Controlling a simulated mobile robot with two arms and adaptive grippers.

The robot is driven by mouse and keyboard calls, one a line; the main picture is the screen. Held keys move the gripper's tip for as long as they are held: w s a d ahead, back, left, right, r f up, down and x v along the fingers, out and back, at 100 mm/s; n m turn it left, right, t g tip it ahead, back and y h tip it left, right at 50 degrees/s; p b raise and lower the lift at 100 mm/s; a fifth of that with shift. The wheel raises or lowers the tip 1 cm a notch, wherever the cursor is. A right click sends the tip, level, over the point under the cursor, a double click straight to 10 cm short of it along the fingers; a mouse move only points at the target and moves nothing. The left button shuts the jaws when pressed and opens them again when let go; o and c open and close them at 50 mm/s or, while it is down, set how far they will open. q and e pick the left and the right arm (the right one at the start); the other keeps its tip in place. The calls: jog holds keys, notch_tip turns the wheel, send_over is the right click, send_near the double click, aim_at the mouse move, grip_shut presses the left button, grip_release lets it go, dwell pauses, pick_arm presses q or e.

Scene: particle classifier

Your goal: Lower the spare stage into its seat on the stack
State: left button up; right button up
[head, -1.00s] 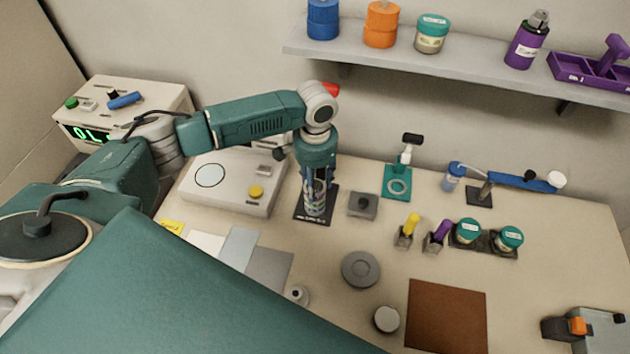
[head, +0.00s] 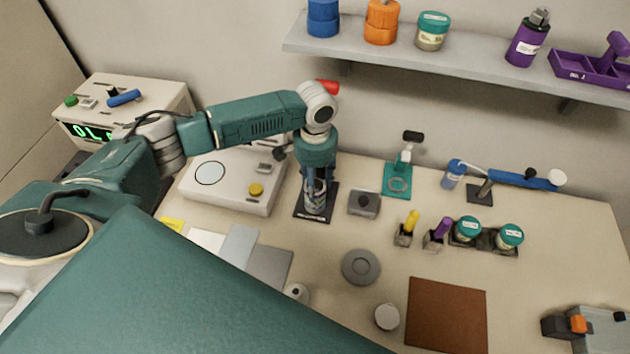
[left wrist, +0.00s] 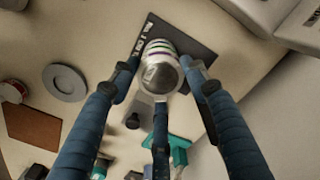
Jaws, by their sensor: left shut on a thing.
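The stack (head: 315,207) stands upright on a black plate (head: 329,204) near the back of the bench. In the left wrist view it shows purple and green bands (left wrist: 158,47) below a round metallic top (left wrist: 161,76), which looks like the spare stage. My left gripper (head: 315,184) points down over the stack. Its fingers (left wrist: 160,80) are shut around the metallic top, which appears in line with the stack. The fingers hide the join, so I cannot tell whether the stage touches its seat. My right gripper is not in view.
A pale instrument (head: 225,187) stands just left of the stack. A small grey block (head: 363,203) and a teal stand (head: 397,181) are to its right. A grey disc (head: 360,267) and brown mat (head: 447,315) lie in front. The shelf (head: 470,64) overhangs the back.

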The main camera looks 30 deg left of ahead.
pick_arm(q)
jog(key=o, duration=1.4)
jog(key=shift+c, duration=0.2)
notch_tip(320, 180, up, 12)
